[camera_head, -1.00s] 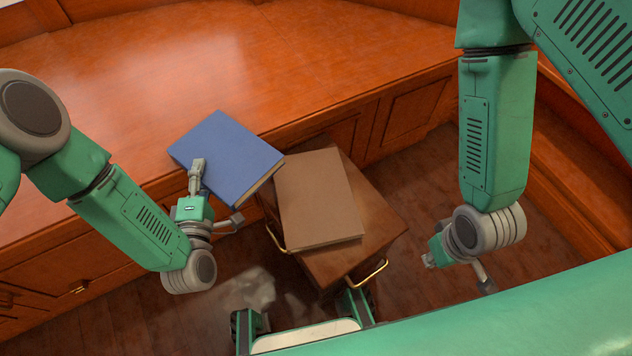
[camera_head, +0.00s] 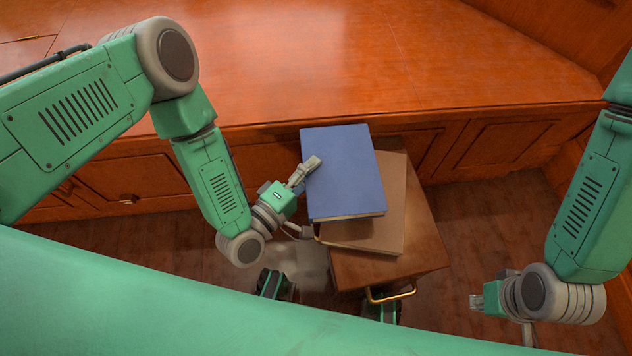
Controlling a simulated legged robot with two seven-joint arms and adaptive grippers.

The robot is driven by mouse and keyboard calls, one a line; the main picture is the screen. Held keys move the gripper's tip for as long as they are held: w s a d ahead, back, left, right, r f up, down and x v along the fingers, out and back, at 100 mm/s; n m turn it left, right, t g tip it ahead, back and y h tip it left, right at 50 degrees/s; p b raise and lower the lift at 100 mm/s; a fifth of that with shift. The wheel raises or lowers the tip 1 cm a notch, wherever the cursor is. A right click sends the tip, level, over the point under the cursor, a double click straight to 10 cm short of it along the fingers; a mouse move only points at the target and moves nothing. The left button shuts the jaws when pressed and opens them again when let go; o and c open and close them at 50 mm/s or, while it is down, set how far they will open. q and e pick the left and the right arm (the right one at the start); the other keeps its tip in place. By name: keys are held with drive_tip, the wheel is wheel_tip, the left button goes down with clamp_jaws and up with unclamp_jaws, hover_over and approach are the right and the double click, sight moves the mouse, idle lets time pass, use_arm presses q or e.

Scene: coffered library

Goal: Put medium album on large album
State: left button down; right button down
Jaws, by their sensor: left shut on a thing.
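The blue album (camera_head: 345,172), the medium one by its size, is over the left part of the brown large album (camera_head: 393,205) and covers much of it. I cannot tell whether the two touch. The brown album lies on a small wooden stand (camera_head: 425,245) with brass handles. My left gripper (camera_head: 309,203) is shut on the blue album at its left edge, with one finger on top; the other finger is partly hidden. My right gripper (camera_head: 499,318) is empty at the lower right, away from both albums; its finger opening is unclear.
A long wooden counter (camera_head: 400,70) with panelled fronts runs behind the stand, its top clear. Dark plank floor (camera_head: 490,225) lies free to the right of the stand. My own green body fills the lower edge.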

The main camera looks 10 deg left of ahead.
use_arm(q)
drive_tip(key=shift+d+f, duration=0.3)
drive_tip(key=shift+f, duration=0.35)
drive_tip(key=shift+f+b, duration=0.35)
drive_tip(key=f, duration=0.1)
drive_tip(key=f+b, duration=0.1)
drive_tip(key=shift+a+f, duration=0.4)
drive_tip(key=c, duration=1.5)
unclamp_jaws()
drive_tip(key=shift+d, duration=0.1)
drive_tip(key=shift+o, duration=1.4)
drive_tip(key=shift+d, duration=0.15)
drive_tip(key=p+v, duration=0.3)
drive_tip(key=v, duration=0.9)
